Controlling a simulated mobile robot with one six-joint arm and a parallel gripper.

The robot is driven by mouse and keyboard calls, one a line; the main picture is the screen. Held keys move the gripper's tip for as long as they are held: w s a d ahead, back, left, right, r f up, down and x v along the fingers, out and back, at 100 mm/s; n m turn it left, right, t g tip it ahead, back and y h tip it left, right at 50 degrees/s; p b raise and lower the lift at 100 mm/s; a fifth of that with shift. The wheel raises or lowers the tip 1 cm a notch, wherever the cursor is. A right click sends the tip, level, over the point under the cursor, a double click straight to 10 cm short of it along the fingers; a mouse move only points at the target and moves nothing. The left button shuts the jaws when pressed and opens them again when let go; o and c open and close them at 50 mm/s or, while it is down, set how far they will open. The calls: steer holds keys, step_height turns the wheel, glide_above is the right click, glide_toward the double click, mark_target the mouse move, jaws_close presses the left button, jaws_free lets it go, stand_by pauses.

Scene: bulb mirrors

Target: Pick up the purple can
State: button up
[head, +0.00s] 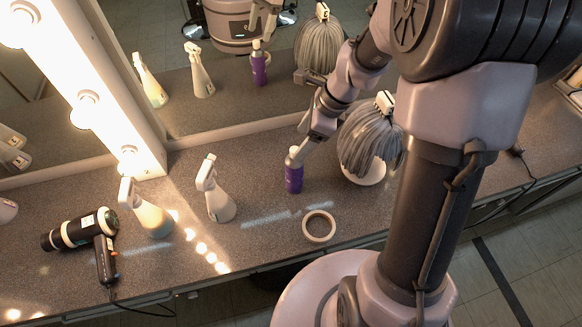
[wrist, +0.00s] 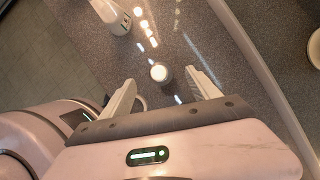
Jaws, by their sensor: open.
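The purple can (head: 294,178) stands upright on the speckled grey counter, with a pale cap on top. In the wrist view its round white top (wrist: 159,73) shows between my gripper's two pale fingers. My gripper (wrist: 159,77) is open, with one finger on each side of the can's top and visible space between. In the head view my gripper (head: 304,150) is just above and to the right of the can's cap. Its fingers are hard to make out there. I cannot tell how far down the fingers reach.
The mirror (head: 150,25) behind repeats these things.

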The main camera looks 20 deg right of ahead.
mark_target(294, 173)
steer(key=shift+x, duration=1.25)
steer(key=f+b, duration=0.2)
steer(key=f, duration=0.1)
steer(key=a+f+b, duration=0.1)
steer(key=f, duration=0.1)
steer(key=shift+f, duration=0.1)
jaws_close()
